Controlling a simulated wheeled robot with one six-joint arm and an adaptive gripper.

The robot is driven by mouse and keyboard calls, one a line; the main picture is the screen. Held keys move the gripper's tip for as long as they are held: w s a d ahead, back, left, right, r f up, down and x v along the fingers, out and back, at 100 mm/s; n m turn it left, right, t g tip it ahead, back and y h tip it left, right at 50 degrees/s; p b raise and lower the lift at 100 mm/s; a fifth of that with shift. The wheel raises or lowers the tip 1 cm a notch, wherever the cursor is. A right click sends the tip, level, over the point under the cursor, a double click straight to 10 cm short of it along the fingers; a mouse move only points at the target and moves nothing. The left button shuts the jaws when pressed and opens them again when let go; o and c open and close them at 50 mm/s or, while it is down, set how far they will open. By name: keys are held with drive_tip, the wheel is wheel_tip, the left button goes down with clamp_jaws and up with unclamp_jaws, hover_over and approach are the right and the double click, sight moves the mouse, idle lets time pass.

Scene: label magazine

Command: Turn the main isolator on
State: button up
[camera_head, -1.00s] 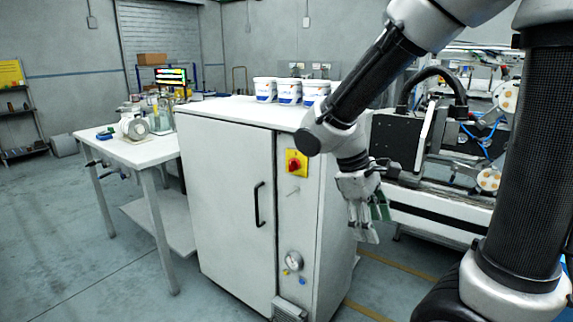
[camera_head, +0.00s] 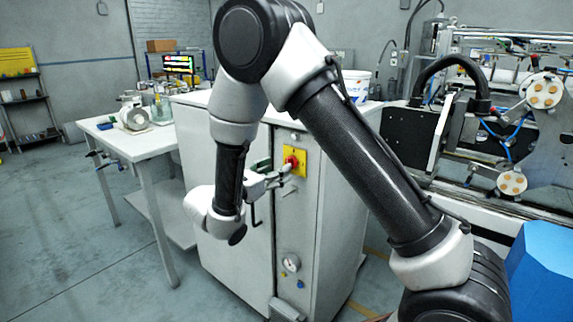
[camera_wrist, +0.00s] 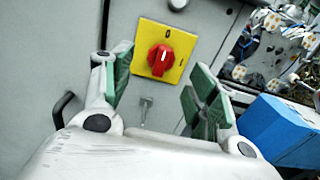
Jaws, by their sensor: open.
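The main isolator is a red rotary knob (camera_wrist: 160,60) on a yellow square plate (camera_wrist: 181,44), mounted on the upper front of a light grey cabinet (camera_head: 235,265). In the wrist view the knob sits between and beyond my open fingers, with a white line on it pointing up toward a "0" mark. My gripper (camera_wrist: 155,92) is open and empty, facing the plate, with green pads on its fingers. In the head view the knob (camera_head: 291,161) shows at the fingertips of my gripper (camera_head: 283,174). I cannot tell whether they touch.
A small key-like fitting (camera_wrist: 146,110) sticks out below the plate. A black door handle (camera_wrist: 62,108) is at the left. A gauge (camera_head: 291,262) is lower on the panel. A blue box (camera_wrist: 280,130) and machinery (camera_head: 490,130) stand to the right.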

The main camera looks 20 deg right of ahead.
drive_tip(key=x, duration=0.5)
drive_tip(key=shift+w+d, duration=0.2)
drive_tip(key=shift+d, duration=0.2)
drive_tip(key=c, duration=1)
drive_tip(key=shift+c, duration=0.2)
